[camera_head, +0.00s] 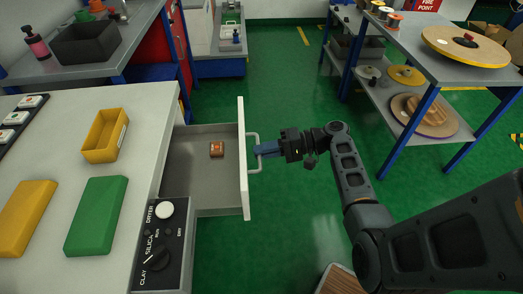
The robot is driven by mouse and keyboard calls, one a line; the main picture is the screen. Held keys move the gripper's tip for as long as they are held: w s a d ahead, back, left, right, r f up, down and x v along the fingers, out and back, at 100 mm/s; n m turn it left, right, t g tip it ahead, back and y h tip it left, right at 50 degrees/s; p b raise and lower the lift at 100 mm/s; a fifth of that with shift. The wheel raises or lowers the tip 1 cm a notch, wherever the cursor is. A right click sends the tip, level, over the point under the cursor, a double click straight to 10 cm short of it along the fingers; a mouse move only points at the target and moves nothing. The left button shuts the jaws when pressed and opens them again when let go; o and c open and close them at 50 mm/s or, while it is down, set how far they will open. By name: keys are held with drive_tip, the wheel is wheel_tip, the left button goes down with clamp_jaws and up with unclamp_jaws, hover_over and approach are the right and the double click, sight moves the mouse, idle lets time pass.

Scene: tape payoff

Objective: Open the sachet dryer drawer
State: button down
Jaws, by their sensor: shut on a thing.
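The sachet dryer drawer (242,187) stands pulled out from the white-topped bench, and its grey inside shows. A pale bar handle (254,152) is on the drawer's front. The dryer control panel (160,245), black with a white knob and a black dial, is on the bench's near right corner.
On the bench are a yellow tray (104,136), a green block (96,216) and a yellow block (25,217). A blue-legged shelf table (445,68) with reels stands at right. Green floor (275,95) beyond the drawer is clear.

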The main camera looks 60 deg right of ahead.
drive_tip(key=c, duration=1.2)
unclamp_jaws()
drive_tip(key=shift+s+d, duration=0.1)
drive_tip(key=v, duration=0.7)
drive_tip(key=shift+s+d+b, duration=0.15)
drive_tip(key=shift+s+b, duration=0.05)
drive_tip(key=shift+b, duration=0.2)
